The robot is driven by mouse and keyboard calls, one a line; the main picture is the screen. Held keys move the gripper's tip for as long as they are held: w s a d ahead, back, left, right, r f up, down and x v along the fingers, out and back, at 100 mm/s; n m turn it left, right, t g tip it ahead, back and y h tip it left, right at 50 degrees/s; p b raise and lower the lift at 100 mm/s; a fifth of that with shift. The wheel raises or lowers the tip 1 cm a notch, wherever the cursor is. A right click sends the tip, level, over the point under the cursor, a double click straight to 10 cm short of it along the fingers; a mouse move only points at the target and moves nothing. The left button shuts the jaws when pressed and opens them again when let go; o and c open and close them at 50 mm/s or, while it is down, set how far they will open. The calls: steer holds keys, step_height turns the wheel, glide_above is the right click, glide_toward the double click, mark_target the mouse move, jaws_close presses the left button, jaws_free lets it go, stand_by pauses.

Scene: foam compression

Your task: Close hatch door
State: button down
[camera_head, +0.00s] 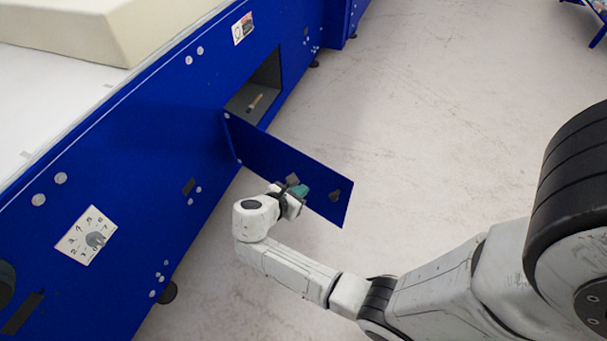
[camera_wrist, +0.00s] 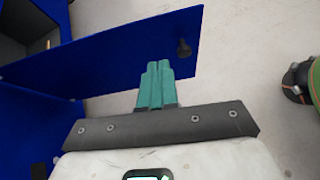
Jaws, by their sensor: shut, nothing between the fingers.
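The blue hatch door (camera_head: 275,165) stands swung open from the side of the blue machine, hinged at its left edge. A dark knob (camera_head: 335,195) sits near its free end, and it also shows in the wrist view (camera_wrist: 183,48). The hatch opening (camera_head: 262,85) is uncovered, with a small tan-handled item (camera_head: 255,102) inside. My gripper (camera_head: 300,190) is at the near face of the door, left of the knob. In the wrist view its teal fingers (camera_wrist: 157,80) are together and empty, overlapping the door's lower edge. I cannot tell whether they touch the door.
The blue machine (camera_head: 150,170) runs along the left, with a dial panel (camera_head: 87,235) on its side and a cream foam block (camera_head: 85,30) on top. Open concrete floor (camera_head: 430,120) lies to the right of the door.

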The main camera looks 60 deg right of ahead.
steer(key=b, duration=0.3)
glide_toward(327, 169)
step_height(327, 169, down, 3)
steer(key=shift+n, duration=0.3)
steer(key=d, duration=0.2)
steer(key=s+d+b, duration=0.1)
steer(key=d, duration=0.1)
steer(key=shift+f, duration=0.3)
steer(key=shift+d, duration=0.6)
